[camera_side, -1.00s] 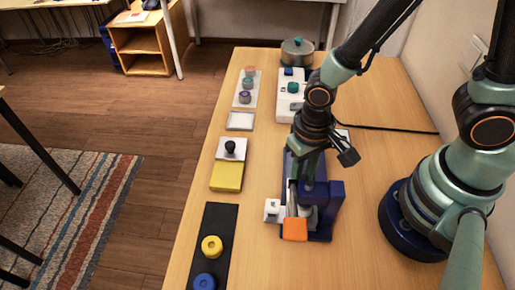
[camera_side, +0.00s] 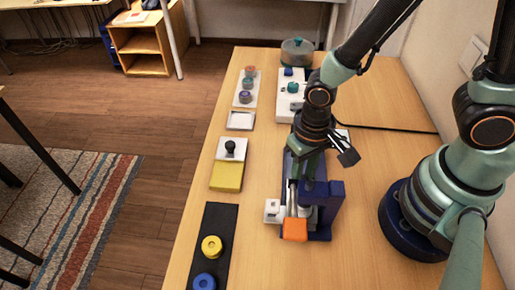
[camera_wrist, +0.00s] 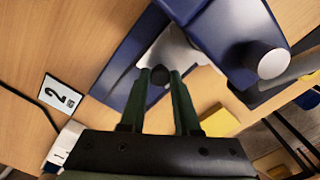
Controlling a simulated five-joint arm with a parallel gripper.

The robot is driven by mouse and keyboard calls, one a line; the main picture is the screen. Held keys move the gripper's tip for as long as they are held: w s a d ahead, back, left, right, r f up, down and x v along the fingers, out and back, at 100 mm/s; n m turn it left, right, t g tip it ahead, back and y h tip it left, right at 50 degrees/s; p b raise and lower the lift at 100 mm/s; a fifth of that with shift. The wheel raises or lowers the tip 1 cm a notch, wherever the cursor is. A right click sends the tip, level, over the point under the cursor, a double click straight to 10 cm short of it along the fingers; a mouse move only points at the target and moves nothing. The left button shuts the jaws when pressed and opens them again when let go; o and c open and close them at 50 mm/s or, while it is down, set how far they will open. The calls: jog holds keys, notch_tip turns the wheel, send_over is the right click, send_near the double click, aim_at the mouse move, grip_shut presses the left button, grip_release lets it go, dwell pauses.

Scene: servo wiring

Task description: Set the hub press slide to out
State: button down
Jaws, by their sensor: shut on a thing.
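The dark blue hub press (camera_side: 330,205) stands on the table in the side view. In the wrist view its blue body (camera_wrist: 235,40) and a silver cylinder (camera_wrist: 268,62) show at the upper right. A pale slide plate (camera_wrist: 178,50) lies in the blue base, with a black knob (camera_wrist: 159,75) near its end. My gripper (camera_wrist: 160,76) is shut on the black knob, one finger on each side. In the side view my gripper (camera_side: 308,170) is down at the press, and its fingertips and the knob are largely hidden.
An orange block (camera_side: 295,229) and a white block (camera_side: 273,210) sit at the press's near end. To the left are a yellow block (camera_side: 227,177) with a black-knobbed plate and a black strip (camera_side: 217,240) with yellow and blue rings. A card marked 2 (camera_wrist: 58,95) lies beside the press.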

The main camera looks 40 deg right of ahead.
dwell(0.4)
jog(key=w+d, duration=0.6)
jog(key=shift+w+d, duration=0.3)
jog(key=shift+w, duration=0.1)
jog(key=c, duration=0.6)
grip_release()
jog(key=shift+s, duration=0.1)
notch_tip(320, 180, up, 12)
jog(key=shift+r, duration=0.1)
